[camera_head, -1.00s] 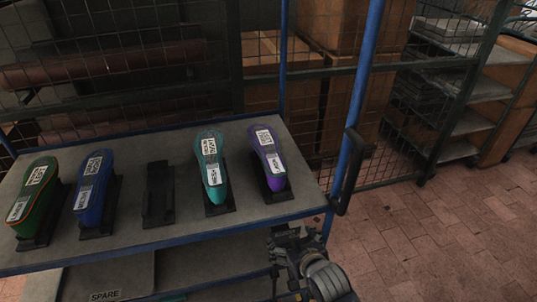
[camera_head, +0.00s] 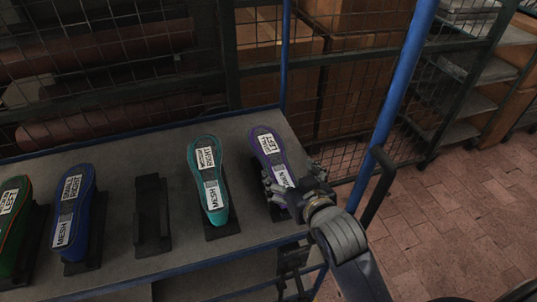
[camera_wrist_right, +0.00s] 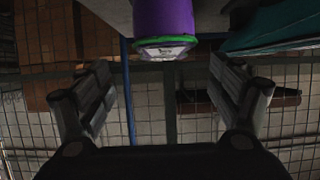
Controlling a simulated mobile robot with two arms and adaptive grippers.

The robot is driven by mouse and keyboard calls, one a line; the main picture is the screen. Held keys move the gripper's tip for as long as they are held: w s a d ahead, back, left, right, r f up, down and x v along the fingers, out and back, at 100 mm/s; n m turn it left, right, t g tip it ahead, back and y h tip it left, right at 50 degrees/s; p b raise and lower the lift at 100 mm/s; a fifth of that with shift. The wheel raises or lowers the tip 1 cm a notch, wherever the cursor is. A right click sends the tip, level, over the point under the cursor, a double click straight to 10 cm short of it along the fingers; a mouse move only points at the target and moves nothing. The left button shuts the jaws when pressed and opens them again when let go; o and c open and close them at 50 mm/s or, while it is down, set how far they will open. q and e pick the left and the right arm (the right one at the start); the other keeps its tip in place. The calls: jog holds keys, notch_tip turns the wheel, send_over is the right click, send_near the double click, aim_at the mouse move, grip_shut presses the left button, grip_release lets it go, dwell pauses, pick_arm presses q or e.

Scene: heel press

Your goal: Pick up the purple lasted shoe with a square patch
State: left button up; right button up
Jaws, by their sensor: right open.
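The purple lasted shoe (camera_head: 267,146) lies sole up on its black holder at the right end of the shelf. Labels and a grey square patch show on its sole. My right gripper (camera_head: 292,187) is at the shoe's near end and hides part of it. In the right wrist view, the purple shoe (camera_wrist_right: 163,20) with a green rim shows at the top, ahead of the open fingers of my right gripper (camera_wrist_right: 165,95). Nothing is between the fingers. Whether they touch the shoe I cannot tell. My left gripper is not in view.
A teal shoe (camera_head: 206,155) stands just left of the purple one. Left of it are an empty black holder (camera_head: 152,215), a blue shoe (camera_head: 73,210) and a green shoe (camera_head: 12,225). A blue post (camera_head: 403,85) and black handle (camera_head: 376,187) stand at right.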

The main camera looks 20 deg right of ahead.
aim_at(276, 160)
jog(key=shift+w, duration=0.5)
jog(key=shift+w+f, duration=0.2)
jog(key=shift+w, duration=0.15)
jog(key=shift+p+x, duration=0.5)
jog(key=shift+x, duration=0.25)
jog(key=shift+w+a+f, duration=0.1)
jog(key=shift+w+f, duration=0.05)
jog(key=shift+w, duration=0.2)
jog(key=shift+w+f, duration=0.15)
jog(key=shift+w, duration=0.15)
jog(key=shift+w+f, duration=0.1)
jog(key=shift+w, duration=0.1)
jog(key=shift+p+x, duration=0.85)
jog(key=shift+x, duration=1.2)
jog(key=shift+w+a+f, duration=0.15)
jog(key=shift+w+f, duration=0.05)
jog(key=shift+w, duration=0.25)
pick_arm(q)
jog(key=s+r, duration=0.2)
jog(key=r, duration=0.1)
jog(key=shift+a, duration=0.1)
pick_arm(e)
jog(key=shift+s, duration=0.1)
jog(key=shift+c, duration=0.6)
jog(key=c, duration=1.3)
jog(key=shift+r, duration=0.1)
jog(key=shift+c, duration=1.3)
